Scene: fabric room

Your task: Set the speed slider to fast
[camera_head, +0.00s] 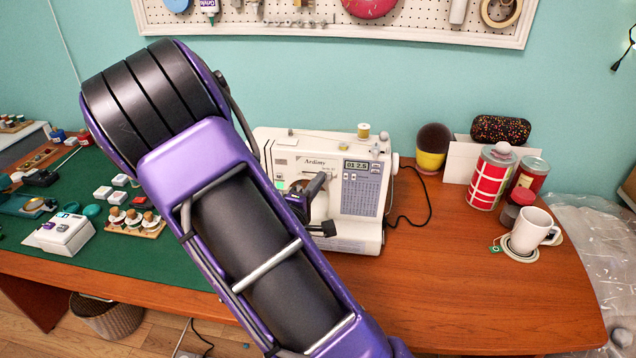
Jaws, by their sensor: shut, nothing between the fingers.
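The white sewing machine (357,232) stands on the wooden table, with a small display, buttons and a printed stitch chart on its front. The speed slider cannot be made out at this size; part of the machine's front is hidden behind my arm and gripper. My gripper (328,229) is in front of the machine, left of the stitch chart, with its dark end close to the lower front. It is shut and holds nothing. Whether it touches the machine cannot be told.
A red-and-white tin (491,178), a white mug (531,231) and a yellow-and-black pincushion (433,148) stand to the right. A green mat (170,263) with spools (133,219) lies to the left. The table's front right is clear.

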